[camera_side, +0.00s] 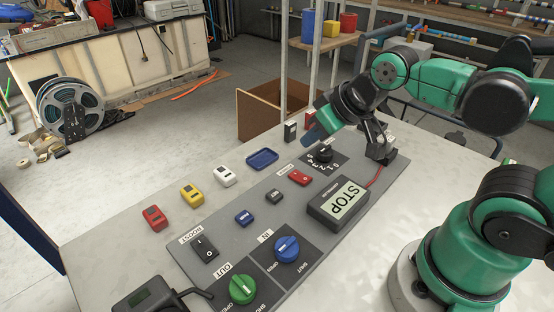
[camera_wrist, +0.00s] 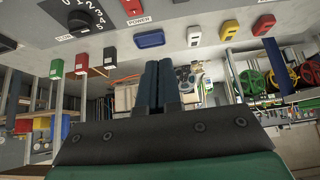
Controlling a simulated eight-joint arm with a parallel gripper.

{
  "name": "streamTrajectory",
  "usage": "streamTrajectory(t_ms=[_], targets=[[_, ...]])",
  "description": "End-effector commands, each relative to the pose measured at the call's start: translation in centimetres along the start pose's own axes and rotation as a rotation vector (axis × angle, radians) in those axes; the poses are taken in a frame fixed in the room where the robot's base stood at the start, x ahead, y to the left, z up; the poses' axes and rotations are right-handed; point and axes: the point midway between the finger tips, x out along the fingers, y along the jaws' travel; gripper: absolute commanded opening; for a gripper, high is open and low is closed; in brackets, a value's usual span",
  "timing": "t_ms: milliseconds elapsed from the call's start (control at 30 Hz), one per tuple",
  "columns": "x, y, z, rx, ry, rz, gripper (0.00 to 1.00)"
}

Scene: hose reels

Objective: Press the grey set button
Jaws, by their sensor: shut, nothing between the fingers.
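A small dark grey button (camera_side: 275,196) sits on the grey panel (camera_side: 222,262), between a blue button (camera_side: 244,218) and a red rocker switch (camera_side: 300,177). Its label is too small to read. I cannot make it out in the wrist view. My gripper (camera_side: 313,136) is in the air near the panel's far end, above and behind the black dial (camera_side: 322,156), apart from the grey button. Its blue fingers also show in the wrist view (camera_wrist: 158,82), close together with nothing between them.
A STOP display box (camera_side: 338,203) stands right of the grey button. A blue tray (camera_side: 262,159) and white (camera_side: 225,176), yellow (camera_side: 192,195) and red (camera_side: 155,218) boxes line the table's far side. Blue (camera_side: 287,249) and green (camera_side: 242,289) knobs sit at the near end.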

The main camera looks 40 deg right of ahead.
Motion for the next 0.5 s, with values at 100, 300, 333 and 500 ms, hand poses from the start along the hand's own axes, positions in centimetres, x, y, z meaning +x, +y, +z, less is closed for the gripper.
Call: streamTrajectory(t_ms=[100, 300, 333, 500], targets=[[-0.1, 0.0, 0.0, -0.004, 0.002, 0.004, 0.00], [-0.1, 0.0, 0.0, -0.010, -0.001, 0.002, 0.00], [-0.1, 0.0, -0.1, -0.020, -0.005, 0.002, 0.00], [-0.3, -0.5, -1.1, -0.220, -0.085, -0.017, 0.00]])
